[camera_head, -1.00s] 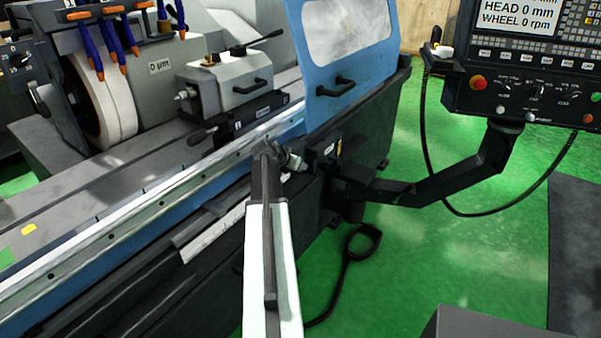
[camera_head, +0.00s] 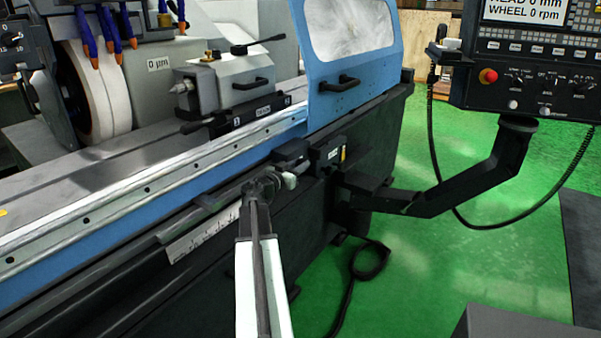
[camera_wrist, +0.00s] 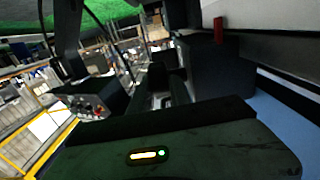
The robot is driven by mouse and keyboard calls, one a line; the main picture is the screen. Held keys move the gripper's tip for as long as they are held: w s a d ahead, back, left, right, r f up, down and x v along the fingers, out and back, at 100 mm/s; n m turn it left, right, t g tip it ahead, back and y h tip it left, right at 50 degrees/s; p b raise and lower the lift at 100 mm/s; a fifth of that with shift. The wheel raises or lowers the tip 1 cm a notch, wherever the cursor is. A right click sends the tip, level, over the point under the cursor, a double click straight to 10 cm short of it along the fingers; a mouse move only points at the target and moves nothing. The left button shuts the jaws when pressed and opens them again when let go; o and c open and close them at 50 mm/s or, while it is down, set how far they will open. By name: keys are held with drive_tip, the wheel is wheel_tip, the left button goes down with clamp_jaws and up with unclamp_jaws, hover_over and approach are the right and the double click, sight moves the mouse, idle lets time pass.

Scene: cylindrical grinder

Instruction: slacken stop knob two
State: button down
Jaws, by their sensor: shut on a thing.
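My gripper (camera_head: 272,185) is at the front of the grinder's table, just below the blue rail, seen from behind in the head view. It is shut on a small knob there, which the gripper mostly hides; I take it to be stop knob two, but no label on it shows. A dark stop block (camera_head: 290,151) stands just above and to the right of the gripper. Another dark block (camera_head: 213,198) sits to its left above the white scale (camera_head: 200,235).
A dark box with a label (camera_head: 327,155) is close on the right, with the panel's support arm (camera_head: 440,200) beyond it. The blue guard door (camera_head: 350,50) rises behind. A control panel (camera_head: 535,75) stands right.

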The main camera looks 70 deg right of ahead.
drive_tip(key=shift+s, duration=0.1)
idle(0.4)
drive_tip(key=c, duration=1.5)
unclamp_jaws()
drive_tip(key=shift+r, duration=0.1)
drive_tip(key=v, duration=0.8)
